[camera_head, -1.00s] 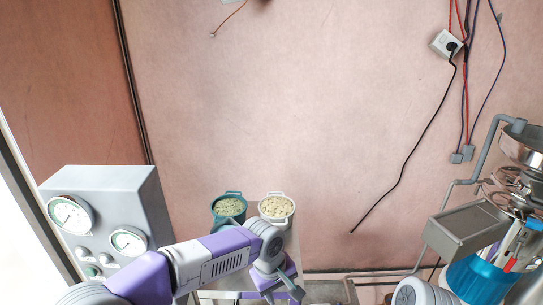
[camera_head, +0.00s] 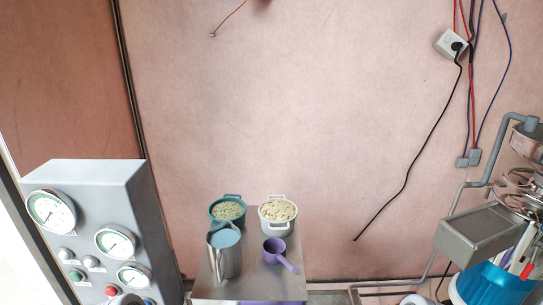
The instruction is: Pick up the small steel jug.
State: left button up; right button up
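A small steel jug (camera_head: 228,262) stands upright at the front left of a small steel table (camera_head: 268,288). Its open top shows a pale blue surface inside. A purple scoop (camera_head: 274,247) sits to its right, its handle pointing toward the lower right. Nothing is seen touching the jug.
Behind the jug stand a teal pot (camera_head: 228,211) and a white pot (camera_head: 278,213) of beans. A grey gauge panel (camera_head: 92,225) is at the left. A steel machine with a tray (camera_head: 485,235) and a blue container (camera_head: 490,286) is at the right.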

aim_at(223, 240)
jog(key=k, duration=1.3)
jog(key=z, duration=0.55)
jog(key=i, duration=1.5)
jog(key=u, duration=0.7)
